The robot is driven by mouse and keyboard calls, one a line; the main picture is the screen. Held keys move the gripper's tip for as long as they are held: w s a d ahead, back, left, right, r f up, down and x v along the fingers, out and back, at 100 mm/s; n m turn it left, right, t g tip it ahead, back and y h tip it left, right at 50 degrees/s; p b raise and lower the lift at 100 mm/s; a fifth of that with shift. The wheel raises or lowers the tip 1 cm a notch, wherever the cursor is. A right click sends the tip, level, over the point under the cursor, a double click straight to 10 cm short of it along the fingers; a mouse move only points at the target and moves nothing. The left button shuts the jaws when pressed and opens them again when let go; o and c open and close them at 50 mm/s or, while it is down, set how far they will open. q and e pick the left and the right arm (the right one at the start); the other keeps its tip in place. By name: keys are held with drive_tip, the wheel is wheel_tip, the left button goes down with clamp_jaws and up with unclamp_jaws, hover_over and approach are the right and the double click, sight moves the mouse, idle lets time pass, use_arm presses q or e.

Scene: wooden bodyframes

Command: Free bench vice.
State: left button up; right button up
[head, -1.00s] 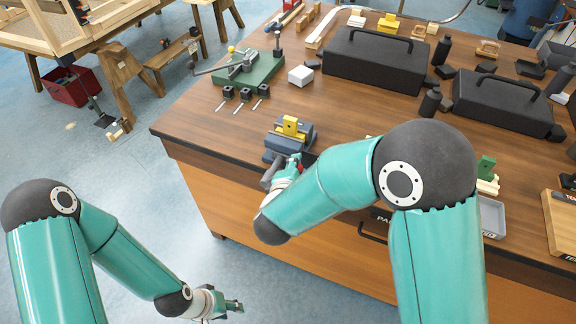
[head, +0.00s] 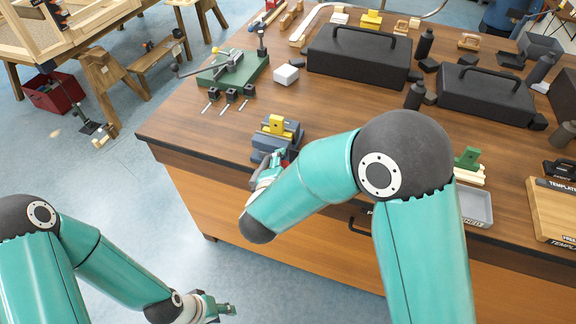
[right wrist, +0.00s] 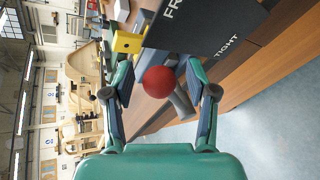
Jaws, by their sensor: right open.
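The bench vice (head: 292,131) is blue-grey and stands at the near edge of the wooden bench. A yellow block (head: 275,124) sits at its jaws; the block also shows in the right wrist view (right wrist: 127,42). My right gripper (head: 268,166) is at the vice's front, partly hidden by my arm in the head view. In the right wrist view my right gripper (right wrist: 158,72) is open, its fingers either side of a red ball knob (right wrist: 158,82) and a grey bar (right wrist: 181,103). Contact cannot be told. My left gripper (head: 222,309) hangs low over the floor, away from the bench; its fingers are too small to judge.
A dark panel lettered "FR" and "TIGHT" (right wrist: 205,35) is close beside the right gripper. A green fixture (head: 234,69), small black blocks (head: 231,95), a white block (head: 286,74) and black cases (head: 358,54) stand farther back.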

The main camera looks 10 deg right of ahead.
drive_tip(key=shift+s+a+r, duration=0.15)
drive_tip(key=shift+s+a, duration=0.05)
drive_tip(key=v, duration=1.1)
drive_tip(key=shift+s, duration=0.2)
